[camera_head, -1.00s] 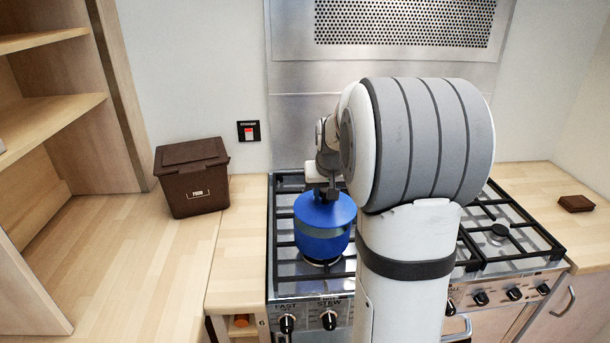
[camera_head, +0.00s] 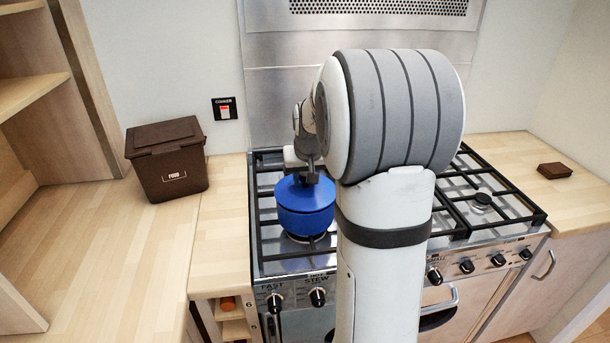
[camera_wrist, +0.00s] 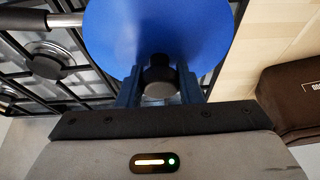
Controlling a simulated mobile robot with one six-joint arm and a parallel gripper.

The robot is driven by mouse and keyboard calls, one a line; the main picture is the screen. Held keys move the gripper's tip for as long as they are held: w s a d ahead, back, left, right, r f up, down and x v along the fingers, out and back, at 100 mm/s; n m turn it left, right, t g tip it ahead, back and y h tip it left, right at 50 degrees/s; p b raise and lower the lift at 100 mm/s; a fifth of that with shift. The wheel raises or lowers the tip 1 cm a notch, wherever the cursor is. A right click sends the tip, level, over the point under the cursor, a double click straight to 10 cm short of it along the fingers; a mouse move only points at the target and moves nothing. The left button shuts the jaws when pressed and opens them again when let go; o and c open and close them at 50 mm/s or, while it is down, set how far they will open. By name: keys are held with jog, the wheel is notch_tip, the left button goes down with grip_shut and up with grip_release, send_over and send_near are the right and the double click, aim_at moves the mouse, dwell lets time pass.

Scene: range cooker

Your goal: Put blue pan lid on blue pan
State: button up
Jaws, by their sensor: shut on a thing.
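The blue pan (camera_head: 305,222) stands on the left front burner of the cooker. The blue pan lid (camera_head: 294,190) is over the pan's mouth, roughly level, and no gap shows between them from here. My gripper (camera_head: 308,172) is above the lid and shut on its dark knob. In the wrist view my gripper (camera_wrist: 158,82) has the knob between its fingers, and the blue lid (camera_wrist: 158,25) fills the top middle. The lid hides the pan's body there, but a handle (camera_wrist: 42,20) sticks out at the left. Whether the lid is fully seated all round cannot be seen.
A brown food bin (camera_head: 168,160) stands on the wooden counter (camera_head: 100,250) to the left. Black pan grates (camera_head: 270,235) surround the pan. My arm covers the middle of the cooker. A small brown block (camera_head: 554,170) lies on the right counter.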

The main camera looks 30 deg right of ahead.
jog(key=shift+f+b, duration=0.55)
dwell(0.9)
jog(key=o, duration=1.2)
jog(key=shift+c, duration=0.2)
jog(key=shift+r, duration=0.1)
jog(key=v, duration=0.7)
jog(key=shift+s+b, duration=0.1)
jog(key=shift+b, duration=0.25)
jog(key=shift+s+a+r, duration=0.15)
jog(key=shift+s+r, duration=0.05)
jog(key=shift+r, duration=0.1)
jog(key=s+a+f+n, duration=0.1)
jog(key=s+a+f, duration=0.2)
jog(key=s+a, duration=0.4)
jog(key=s+a+f+n+g+y, duration=0.1)
jog(key=s+a, duration=0.7)
jog(key=s, duration=0.8)
notch_tip(320, 180, down, 3)
jog(key=shift+r+n, duration=0.2)
jog(key=shift+n, duration=0.4)
